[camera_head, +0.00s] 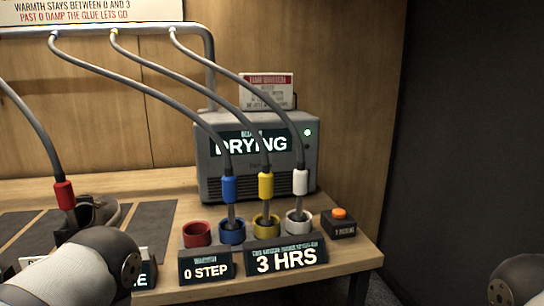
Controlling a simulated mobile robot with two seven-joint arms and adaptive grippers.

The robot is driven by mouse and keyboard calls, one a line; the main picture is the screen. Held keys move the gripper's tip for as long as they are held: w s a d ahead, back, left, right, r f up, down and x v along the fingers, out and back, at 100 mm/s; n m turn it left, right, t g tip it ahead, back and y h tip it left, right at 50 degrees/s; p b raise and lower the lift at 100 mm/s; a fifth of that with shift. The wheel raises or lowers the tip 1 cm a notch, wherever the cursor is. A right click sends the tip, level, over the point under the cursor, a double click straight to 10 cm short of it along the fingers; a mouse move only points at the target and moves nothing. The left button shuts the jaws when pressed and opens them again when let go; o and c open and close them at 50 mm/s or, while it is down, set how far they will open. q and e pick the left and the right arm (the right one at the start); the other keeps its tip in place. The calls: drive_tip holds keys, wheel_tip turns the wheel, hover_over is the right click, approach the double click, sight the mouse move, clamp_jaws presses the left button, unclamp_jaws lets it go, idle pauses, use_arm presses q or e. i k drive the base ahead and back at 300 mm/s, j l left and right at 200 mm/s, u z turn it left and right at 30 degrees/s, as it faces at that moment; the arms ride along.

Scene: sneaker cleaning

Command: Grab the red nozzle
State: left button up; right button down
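The red nozzle (64,194) hangs at the left on the end of a grey hose. I cannot tell whether the tip touches the shoe. The red holder (196,234) is empty.
Blue (229,189), yellow (265,186) and white (300,182) nozzles stand in matching holders. Behind them is a grey box reading DRYING (210,165). An orange button (339,213) is at right. Signs read "0 STEP" (206,270) and "3 HRS" (287,260). Grey strips (150,225) mark the wooden table (358,252).

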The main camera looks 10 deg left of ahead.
sight(63, 188)
drive_tip(key=u, duration=1.65)
